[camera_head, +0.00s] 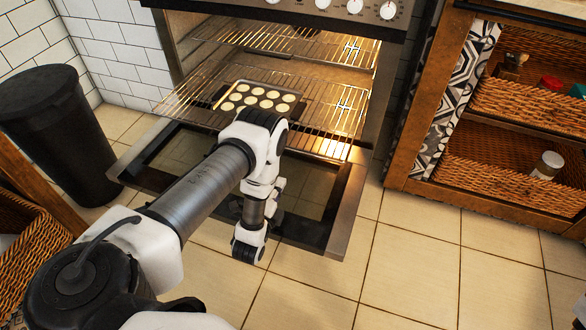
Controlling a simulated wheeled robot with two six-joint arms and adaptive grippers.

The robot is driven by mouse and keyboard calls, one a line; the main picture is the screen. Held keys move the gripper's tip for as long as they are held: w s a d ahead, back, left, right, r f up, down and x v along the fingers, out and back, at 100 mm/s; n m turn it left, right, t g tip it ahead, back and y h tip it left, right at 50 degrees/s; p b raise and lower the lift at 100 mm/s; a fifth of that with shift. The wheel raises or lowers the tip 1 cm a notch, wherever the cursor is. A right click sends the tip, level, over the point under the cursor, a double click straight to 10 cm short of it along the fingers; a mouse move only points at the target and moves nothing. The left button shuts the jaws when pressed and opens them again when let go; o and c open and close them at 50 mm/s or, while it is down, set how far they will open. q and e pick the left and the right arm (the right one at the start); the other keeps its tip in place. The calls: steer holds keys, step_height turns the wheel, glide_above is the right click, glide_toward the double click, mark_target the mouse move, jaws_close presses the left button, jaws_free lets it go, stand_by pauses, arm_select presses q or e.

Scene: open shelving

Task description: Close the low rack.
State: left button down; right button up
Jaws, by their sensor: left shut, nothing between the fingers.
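The low rack (330,110) is a wire oven rack that sticks out of the open oven, over the lowered door. A baking tray (297,88) with several pale round pieces of dough lies on it. My left arm comes in from the lower left and bends down in front of the rack, hiding part of its front edge. My left gripper (277,192) is below the rack's front edge, over the door, mostly hidden by my wrist. It is shut and empty; whether it touches the rack I cannot tell. My right gripper is not in view.
The oven door (342,215) hangs open beneath the rack. An upper rack (290,42) is above it. A black bin (60,130) stands left, and a wooden shelf unit with wicker baskets (500,180) stands right. The tiled floor (410,260) in front is clear.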

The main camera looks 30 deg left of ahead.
mark_target(296, 151)
arm_select(q)
steer(key=b+x, duration=0.4)
steer(key=x, duration=0.7)
steer(key=shift+w, duration=0.3)
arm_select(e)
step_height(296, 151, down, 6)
arm_select(q)
steer(key=shift+r, duration=0.1)
